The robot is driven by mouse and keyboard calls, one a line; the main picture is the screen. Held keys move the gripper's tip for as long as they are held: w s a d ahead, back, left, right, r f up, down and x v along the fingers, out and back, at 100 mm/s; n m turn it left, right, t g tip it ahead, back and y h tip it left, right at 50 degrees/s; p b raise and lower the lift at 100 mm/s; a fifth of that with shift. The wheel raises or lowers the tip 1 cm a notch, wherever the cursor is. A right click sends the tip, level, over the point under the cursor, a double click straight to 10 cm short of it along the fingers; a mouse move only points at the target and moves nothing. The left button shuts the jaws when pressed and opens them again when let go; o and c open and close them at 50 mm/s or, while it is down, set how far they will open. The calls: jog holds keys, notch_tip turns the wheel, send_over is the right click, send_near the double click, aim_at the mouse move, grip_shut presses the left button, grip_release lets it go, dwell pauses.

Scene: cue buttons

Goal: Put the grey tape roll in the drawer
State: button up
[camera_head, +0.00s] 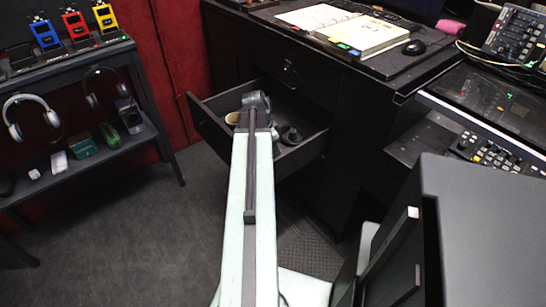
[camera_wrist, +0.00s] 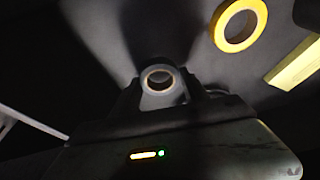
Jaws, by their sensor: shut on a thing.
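The drawer (camera_head: 206,122) is pulled open from the dark desk in the head view. My arm reaches over it, with my gripper (camera_head: 257,101) above or inside the drawer; its exact height is unclear. In the wrist view my gripper (camera_wrist: 160,88) is shut on the grey tape roll (camera_wrist: 158,99), whose ring shows between the fingers. The roll cannot be told apart clearly in the head view, where the arm's end covers it.
A yellow tape roll (camera_wrist: 222,37) and a yellow flat piece (camera_wrist: 296,62) lie on a grey surface in the wrist view. A dark round thing (camera_head: 292,136) sits in the drawer. A shelf with headphones (camera_head: 15,128) stands left. The desktop holds an open book (camera_head: 362,36) and mouse (camera_head: 414,47).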

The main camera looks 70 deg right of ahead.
notch_tip(320, 180, down, 2)
jog(key=shift+f+b, duration=0.1)
jog(key=shift+b, duration=0.3)
jog(key=shift+r+p, duration=0.3)
jog(key=shift+f, duration=0.2)
jog(key=o, duration=1.4)
jog(key=shift+o, duration=0.2)
jog(key=shift+r, duration=0.1)
jog(key=p+v, duration=0.7)
jog(key=v, duration=0.1)
